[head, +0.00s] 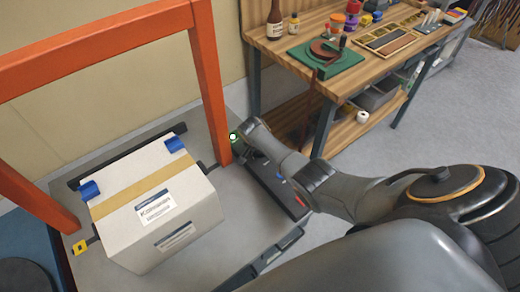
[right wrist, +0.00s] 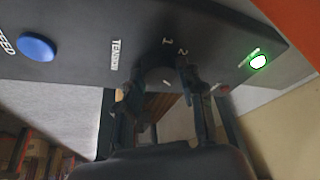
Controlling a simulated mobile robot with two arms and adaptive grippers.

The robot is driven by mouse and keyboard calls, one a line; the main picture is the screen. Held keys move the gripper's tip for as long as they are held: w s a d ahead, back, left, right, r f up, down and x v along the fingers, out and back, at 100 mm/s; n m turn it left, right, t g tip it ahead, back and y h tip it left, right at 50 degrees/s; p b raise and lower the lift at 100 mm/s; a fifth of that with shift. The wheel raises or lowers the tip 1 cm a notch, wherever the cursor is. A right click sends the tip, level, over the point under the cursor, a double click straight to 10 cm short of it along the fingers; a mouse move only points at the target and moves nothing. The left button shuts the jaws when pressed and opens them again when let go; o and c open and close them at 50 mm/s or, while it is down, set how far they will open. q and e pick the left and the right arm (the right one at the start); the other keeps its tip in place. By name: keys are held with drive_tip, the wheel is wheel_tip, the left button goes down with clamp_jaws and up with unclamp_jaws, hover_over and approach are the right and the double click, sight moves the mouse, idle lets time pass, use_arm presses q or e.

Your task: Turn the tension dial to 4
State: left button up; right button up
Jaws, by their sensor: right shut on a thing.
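The tension dial (right wrist: 153,70) is a dark round knob on the dark control panel (right wrist: 80,58) in the right wrist view. The numbers 1 and 2 show beside it; the other numbers are hidden. A small white mark shows on the knob, but the setting cannot be read surely. My right gripper (right wrist: 162,84) is shut on the dial, one finger on each side. In the head view my right arm reaches over the panel (head: 273,186), and the dial and fingertips are hidden there.
A blue button (right wrist: 37,47) and a lit green lamp (right wrist: 258,61) sit on the panel either side of the dial. An orange frame (head: 205,80) stands over a white carton (head: 155,205). A wooden workbench (head: 385,60) stands behind, with open floor to its right.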

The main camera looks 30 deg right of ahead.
drive_tip(key=shift+f+m+g+b, duration=0.1)
drive_tip(key=shift+m+g+b, duration=0.35)
drive_tip(key=shift+m, duration=0.65)
drive_tip(key=o, duration=1.1)
drive_tip(key=shift+o, duration=0.2)
drive_tip(key=v, duration=1.2)
drive_tip(key=shift+a, duration=0.25)
drive_tip(key=shift+s, duration=0.1)
